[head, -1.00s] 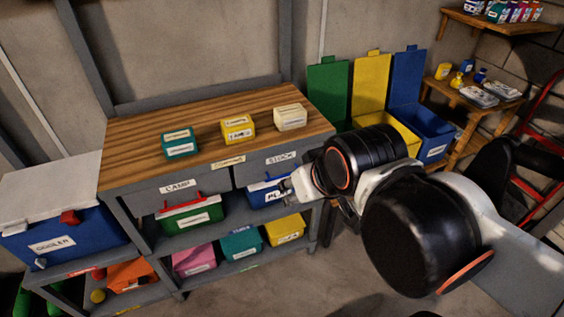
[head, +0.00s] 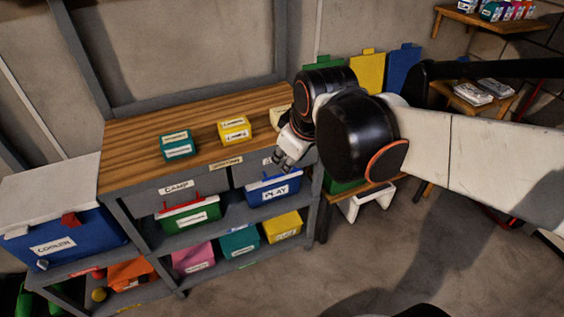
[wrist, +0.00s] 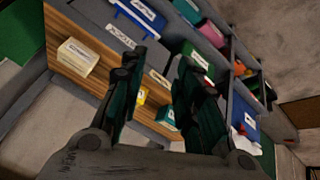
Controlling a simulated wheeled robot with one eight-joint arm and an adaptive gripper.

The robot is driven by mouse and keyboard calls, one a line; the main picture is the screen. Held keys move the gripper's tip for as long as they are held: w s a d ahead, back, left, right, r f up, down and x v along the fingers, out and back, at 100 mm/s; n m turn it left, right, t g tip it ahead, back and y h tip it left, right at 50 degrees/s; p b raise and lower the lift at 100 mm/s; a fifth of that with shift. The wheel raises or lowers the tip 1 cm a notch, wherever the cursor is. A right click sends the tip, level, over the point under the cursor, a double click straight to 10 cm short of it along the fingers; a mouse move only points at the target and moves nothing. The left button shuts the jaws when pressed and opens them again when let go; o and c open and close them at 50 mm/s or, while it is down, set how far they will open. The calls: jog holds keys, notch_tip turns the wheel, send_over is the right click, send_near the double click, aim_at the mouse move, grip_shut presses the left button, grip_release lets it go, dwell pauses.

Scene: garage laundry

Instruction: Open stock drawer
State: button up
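The stock drawer (head: 246,175) is the grey right-hand drawer under the wooden worktop. It looks shut, and my gripper hides most of its label in the head view. In the wrist view, the drawer front (wrist: 97,13) and its white label lie beyond the fingers, toward the upper left. My gripper (head: 282,164) is in front of the drawer's right part, fingers pointing down and left. In the wrist view my gripper (wrist: 160,88) has its two dark fingers spread, with nothing between them. I cannot tell whether it touches the drawer.
The camp drawer (head: 150,202) is to the left. A blue play bin (head: 273,190) sits just below the stock drawer. A white stool (head: 358,204) stands to the right. The floor in front is clear.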

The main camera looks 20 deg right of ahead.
jog(key=w+d+f+n+g+p, duration=0.2)
jog(key=w+d+f+n+p, duration=0.15)
jog(key=w+n, duration=0.55)
jog(key=w+d+f+n+b, duration=0.1)
jog(key=w+f, duration=0.2)
jog(key=f, duration=0.4)
jog(key=w+d+f+n+g+b, duration=0.1)
jog(key=w+f, duration=0.3)
jog(key=f, duration=0.4)
jog(key=w+d+f+n, duration=0.1)
jog(key=w+f, duration=0.3)
jog(key=f, duration=0.4)
jog(key=shift+d+n+b, duration=0.3)
jog(key=shift+d+b, duration=0.1)
jog(key=shift+d, duration=0.4)
grip_shut()
